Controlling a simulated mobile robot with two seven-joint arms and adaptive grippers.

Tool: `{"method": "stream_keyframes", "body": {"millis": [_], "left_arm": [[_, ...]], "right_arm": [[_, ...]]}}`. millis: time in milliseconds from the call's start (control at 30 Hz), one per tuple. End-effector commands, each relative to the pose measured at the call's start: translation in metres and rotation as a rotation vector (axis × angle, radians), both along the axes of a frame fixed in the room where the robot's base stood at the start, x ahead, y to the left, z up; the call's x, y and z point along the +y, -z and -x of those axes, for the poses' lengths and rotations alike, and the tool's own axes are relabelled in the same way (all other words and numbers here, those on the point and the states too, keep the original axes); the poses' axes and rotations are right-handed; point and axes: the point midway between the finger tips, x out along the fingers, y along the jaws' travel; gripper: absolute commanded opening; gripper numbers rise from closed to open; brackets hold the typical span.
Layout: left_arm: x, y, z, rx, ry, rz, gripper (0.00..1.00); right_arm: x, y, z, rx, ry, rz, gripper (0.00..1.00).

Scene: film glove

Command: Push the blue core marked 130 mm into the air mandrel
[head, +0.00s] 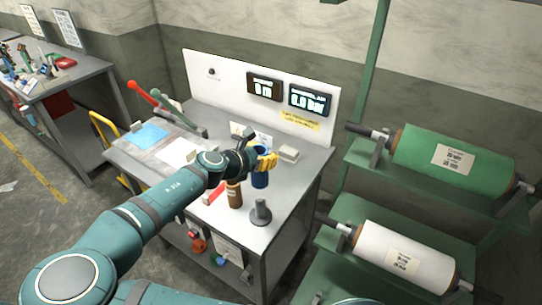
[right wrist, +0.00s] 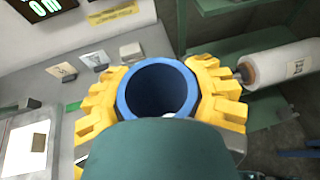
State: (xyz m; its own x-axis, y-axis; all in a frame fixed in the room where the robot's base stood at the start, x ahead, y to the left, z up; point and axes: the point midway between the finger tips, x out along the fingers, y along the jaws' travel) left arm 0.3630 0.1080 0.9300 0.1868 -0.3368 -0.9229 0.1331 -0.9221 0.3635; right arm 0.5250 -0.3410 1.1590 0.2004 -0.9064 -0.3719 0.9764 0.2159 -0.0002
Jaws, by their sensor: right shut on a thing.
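My right gripper (head: 263,163) has yellow fingers and is shut on the blue core (head: 260,180), above the grey workbench. In the right wrist view, the blue core (right wrist: 121,101) is an open tube with its round mouth facing the camera, a yellow finger on each side. My teal wrist part hides its lower side there. No 130 mm mark can be read. A grey upright post on a round foot (head: 261,213) stands near the bench's front right corner; I cannot tell whether it is the air mandrel. My left gripper is not in view.
A brown core (head: 234,196) stands on the bench just left of the grey post. Green (head: 430,160) and white (head: 400,255) rolls sit on a rack at the right.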

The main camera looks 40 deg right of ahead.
Motion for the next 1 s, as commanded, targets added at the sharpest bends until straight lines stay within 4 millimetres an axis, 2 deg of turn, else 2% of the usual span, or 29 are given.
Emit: {"method": "stream_keyframes", "body": {"millis": [567,1000], "left_arm": [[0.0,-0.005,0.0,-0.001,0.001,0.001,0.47],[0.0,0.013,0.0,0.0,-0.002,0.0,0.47]], "right_arm": [[0.001,-0.003,-0.001,0.0,0.005,0.006,0.09],[0.002,0.037,-0.001,0.0,0.004,0.006,0.1]]}}
